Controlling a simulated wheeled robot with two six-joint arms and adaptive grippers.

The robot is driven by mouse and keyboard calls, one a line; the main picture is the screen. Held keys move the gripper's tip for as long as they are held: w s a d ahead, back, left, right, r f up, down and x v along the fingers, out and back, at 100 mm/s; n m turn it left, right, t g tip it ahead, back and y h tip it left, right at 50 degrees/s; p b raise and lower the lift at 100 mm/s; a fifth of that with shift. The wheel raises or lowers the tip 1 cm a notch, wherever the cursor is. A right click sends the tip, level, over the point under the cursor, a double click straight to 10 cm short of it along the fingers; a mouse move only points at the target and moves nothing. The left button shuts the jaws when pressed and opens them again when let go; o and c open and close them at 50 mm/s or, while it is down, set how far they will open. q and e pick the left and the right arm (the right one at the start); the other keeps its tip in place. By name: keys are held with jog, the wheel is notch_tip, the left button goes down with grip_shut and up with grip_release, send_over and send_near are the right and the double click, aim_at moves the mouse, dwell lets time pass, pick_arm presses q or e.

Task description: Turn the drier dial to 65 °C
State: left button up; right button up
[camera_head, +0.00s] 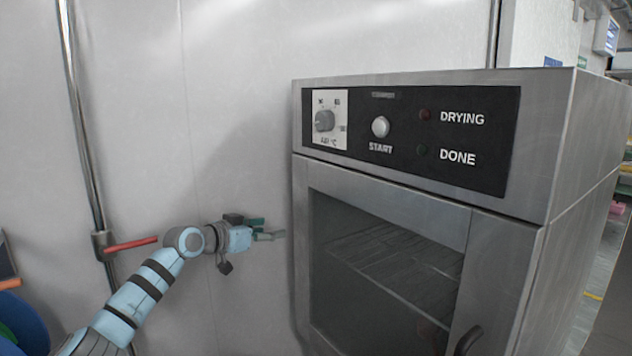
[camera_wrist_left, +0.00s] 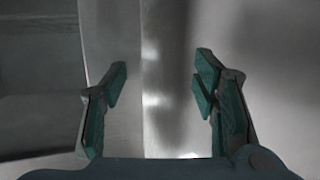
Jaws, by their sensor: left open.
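The drier (camera_head: 555,150) is a grey metal cabinet on the right of the head view. Its dial (camera_head: 324,121) is a grey knob on a white plate at the left of the black control panel; the small markings and reading are too small to read surely. My left gripper (camera_head: 272,229) is open and empty, below and left of the dial, beside the drier's left front edge. In the left wrist view the open fingers (camera_wrist_left: 160,85) have nothing between them but blurred metal and wall surfaces behind. My right gripper is not in view.
Below is a glass door with a dark handle (camera_head: 467,340). A pipe with a red lever (camera_head: 132,244) runs along the left wall.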

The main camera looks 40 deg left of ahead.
pick_arm(q)
jog(key=s+d+r+m+t+h, duration=0.1)
jog(key=s+d+r, duration=0.1)
jog(key=r, duration=0.5)
jog(key=s+d+r+m+t+h, duration=0.1)
jog(key=s+r, duration=0.1)
jog(key=r, duration=0.5)
jog(key=m+h, duration=0.4)
send_near(320, 120)
jog(key=shift+m, duration=0.3)
jog(key=p+x, duration=0.2)
jog(key=p, duration=0.4)
jog(key=r+p+x, duration=0.1)
jog(key=p+x, duration=0.2)
jog(key=p, duration=0.3)
jog(key=shift+r, duration=0.1)
jog(key=p+x, duration=0.1)
jog(key=x, duration=0.1)
jog(key=shift+w+d+f+p, duration=0.1)
jog(key=shift+w+f+p, duration=0.2)
jog(key=shift+p, duration=0.05)
jog(key=shift+w+d+f, duration=0.1)
jog(key=shift+w+f, duration=0.05)
jog(key=shift+w, duration=0.2)
jog(key=shift+w+f, duration=0.2)
jog(key=shift+s, duration=0.15)
jog(key=c, duration=1.2)
